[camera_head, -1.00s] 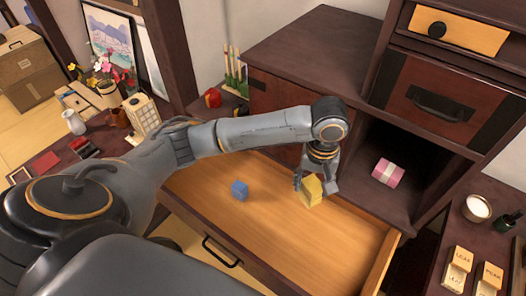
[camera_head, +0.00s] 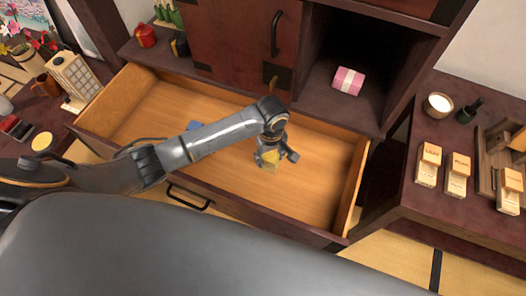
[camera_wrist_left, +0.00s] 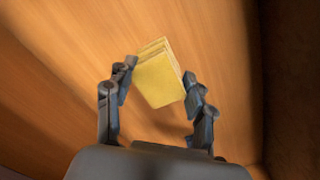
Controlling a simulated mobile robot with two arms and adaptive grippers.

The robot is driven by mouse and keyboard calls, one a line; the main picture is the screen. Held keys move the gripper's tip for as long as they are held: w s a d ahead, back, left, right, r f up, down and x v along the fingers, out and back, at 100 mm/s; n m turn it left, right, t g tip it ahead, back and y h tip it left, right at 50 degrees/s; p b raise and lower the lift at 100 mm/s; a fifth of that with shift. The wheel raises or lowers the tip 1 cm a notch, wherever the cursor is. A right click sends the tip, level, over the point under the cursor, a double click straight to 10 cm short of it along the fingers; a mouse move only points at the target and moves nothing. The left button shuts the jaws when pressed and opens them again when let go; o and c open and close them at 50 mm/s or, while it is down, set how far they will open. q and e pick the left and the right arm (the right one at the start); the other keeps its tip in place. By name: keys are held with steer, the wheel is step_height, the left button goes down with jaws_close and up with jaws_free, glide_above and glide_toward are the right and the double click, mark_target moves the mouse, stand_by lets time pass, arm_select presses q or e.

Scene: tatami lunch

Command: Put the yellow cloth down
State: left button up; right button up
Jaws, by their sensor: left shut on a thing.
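The yellow cloth (camera_wrist_left: 158,78) is a folded, block-like bundle between the two fingers of my left gripper (camera_wrist_left: 158,90) in the left wrist view. My left gripper is shut on it. In the head view the left gripper (camera_head: 270,158) points down into the open wooden drawer (camera_head: 310,185), and the cloth (camera_head: 270,158) is partly hidden by the fingers. I cannot tell whether the cloth touches the drawer floor. My right gripper is not in view.
A blue item (camera_head: 194,125) lies in the drawer, partly behind my left arm. A pink-and-white bundle (camera_head: 348,81) sits in the open compartment behind. The right part of the drawer floor is clear. Wooden blocks (camera_head: 428,163) stand on the right table.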

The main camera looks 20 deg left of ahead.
mark_target(270, 164)
arm_select(q)
steer(key=shift+f, duration=2.2)
steer(key=shift+f, duration=0.15)
steer(key=o, duration=1.1)
step_height(270, 164, up, 12)
steer(key=shift+r+p, duration=0.15)
steer(key=shift+p, duration=0.25)
